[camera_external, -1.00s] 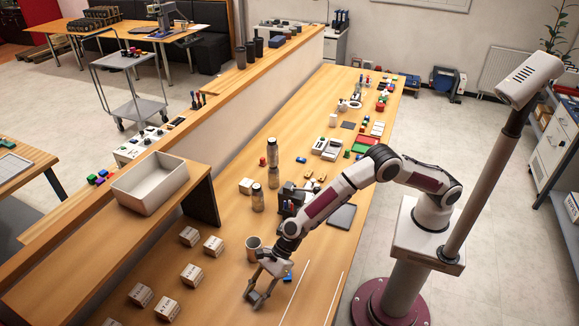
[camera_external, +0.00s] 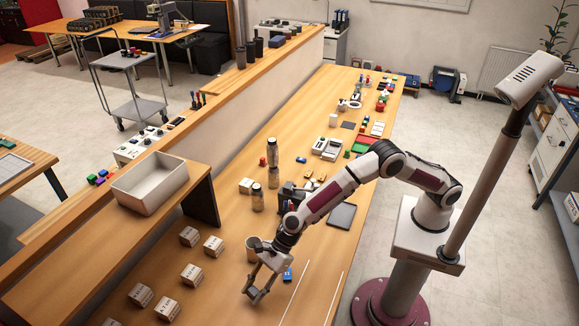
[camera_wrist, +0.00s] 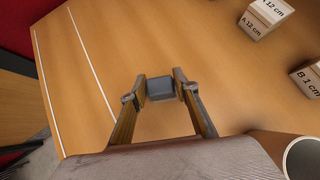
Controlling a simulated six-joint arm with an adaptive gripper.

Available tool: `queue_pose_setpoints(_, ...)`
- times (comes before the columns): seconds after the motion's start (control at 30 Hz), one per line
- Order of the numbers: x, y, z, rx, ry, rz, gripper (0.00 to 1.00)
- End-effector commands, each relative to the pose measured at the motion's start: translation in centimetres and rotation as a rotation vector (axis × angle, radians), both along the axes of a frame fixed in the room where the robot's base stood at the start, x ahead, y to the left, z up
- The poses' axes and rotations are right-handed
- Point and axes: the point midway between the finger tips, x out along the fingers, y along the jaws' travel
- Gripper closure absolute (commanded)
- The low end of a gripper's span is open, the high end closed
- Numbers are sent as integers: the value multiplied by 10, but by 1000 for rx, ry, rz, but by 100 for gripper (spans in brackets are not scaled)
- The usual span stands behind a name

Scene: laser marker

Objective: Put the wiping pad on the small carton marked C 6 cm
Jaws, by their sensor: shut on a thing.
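My gripper (camera_external: 256,295) is low over the near part of the bench. In the wrist view, my gripper (camera_wrist: 160,90) is shut on a small grey-blue block (camera_wrist: 160,88), which looks like the wiping pad. It sits between the fingertips with bare wood beyond it. Several small cartons stand to the left in the external view, one of them nearest the mug (camera_external: 213,246). In the wrist view, one carton reads A 12 cm (camera_wrist: 257,25) and another reads B 1 cm (camera_wrist: 308,80). No C 6 cm mark is readable in either view.
A mug (camera_external: 251,247) stands close behind my gripper; its rim shows in the wrist view (camera_wrist: 302,158). White lines (camera_external: 295,290) mark the bench. A pale bin (camera_external: 150,184) sits on the raised shelf.

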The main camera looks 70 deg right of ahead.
Motion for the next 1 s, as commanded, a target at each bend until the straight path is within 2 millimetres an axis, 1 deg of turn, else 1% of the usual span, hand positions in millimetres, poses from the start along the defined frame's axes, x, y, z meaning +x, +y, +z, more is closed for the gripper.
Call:
queue_pose_setpoints(0.07, 0, 0, 6, 0, -1, 1, 93)
queue_pose_setpoints(0.47, -10, -24, 5, 0, 2, -1, 93)
queue_pose_setpoints(0.87, -27, -67, 5, -1, 2, -1, 93)
queue_pose_setpoints(1.0, -34, -84, 4, -1, 2, -3, 93)
